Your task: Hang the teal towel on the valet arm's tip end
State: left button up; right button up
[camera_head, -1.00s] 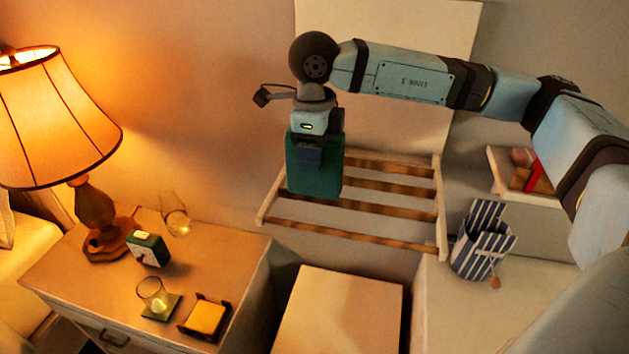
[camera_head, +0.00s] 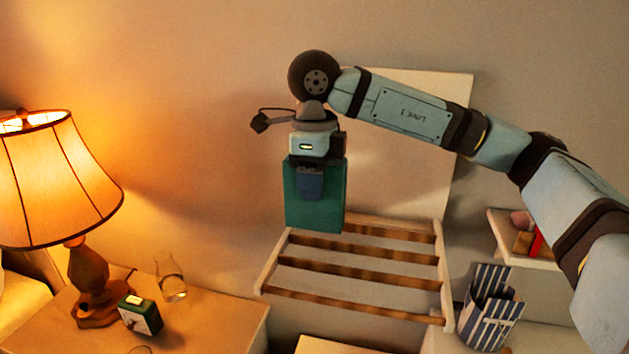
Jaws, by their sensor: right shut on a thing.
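The teal towel (camera_head: 315,210) hangs as a flat, upright block below my right gripper (camera_head: 310,190). My right gripper is shut on the towel's upper part and points down. The towel hangs in front of the wall panel, and its lower edge overlaps the back left of the slatted rack (camera_head: 352,277) in the picture. I cannot tell whether the towel touches the rack. No part is clearly recognisable as the valet arm's tip. My left gripper is not in view.
A lit lamp (camera_head: 62,180), a green clock (camera_head: 140,315) and a glass carafe (camera_head: 171,280) stand on the nightstand (camera_head: 215,320) at left. A striped bag (camera_head: 488,305) stands right of the rack. A small shelf (camera_head: 520,240) holds red items. The wall above the lamp is clear.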

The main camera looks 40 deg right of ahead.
notch_tip(320, 180, up, 15)
jog(key=p, duration=0.8)
jog(key=shift+f+p, duration=0.15)
jog(key=shift+p, duration=0.2)
